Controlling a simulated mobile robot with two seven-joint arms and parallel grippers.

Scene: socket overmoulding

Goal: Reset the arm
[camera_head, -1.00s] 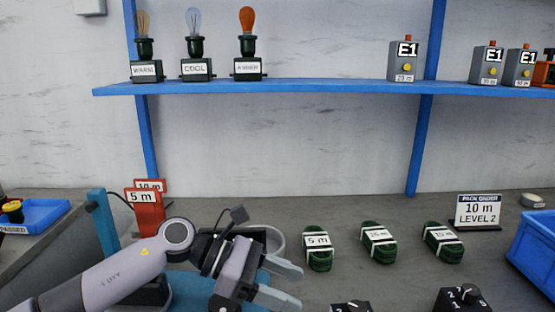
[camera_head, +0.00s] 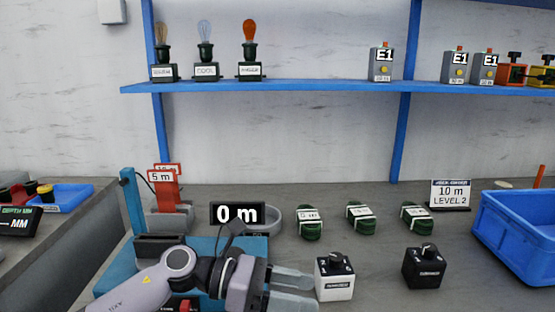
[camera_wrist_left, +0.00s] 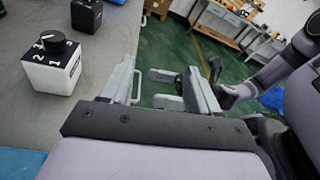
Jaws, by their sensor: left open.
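My left gripper (camera_head: 291,291) is low in the head view, its two pale fingers apart, pointing right, with nothing between them. It is in front of the blue fixture (camera_head: 205,246) and left of a white box with a dial knob (camera_head: 335,285). In the left wrist view its spread fingers (camera_wrist_left: 160,92) reach past the bench edge, and the white box (camera_wrist_left: 55,66) is to their left. Part of my right arm (camera_wrist_left: 285,65) shows at the right of that view. Pale finger pieces there seem to be my right gripper (camera_wrist_left: 165,89), partly hidden by a left finger.
A black dial box (camera_head: 424,268) and green coils (camera_head: 358,216) are on the bench. A display reading 0 m (camera_head: 237,215) and red 5 m stand (camera_head: 165,190) are behind the gripper. A blue bin (camera_head: 515,240) is at right. A blue shelf (camera_head: 320,86) holds lamps and boxes.

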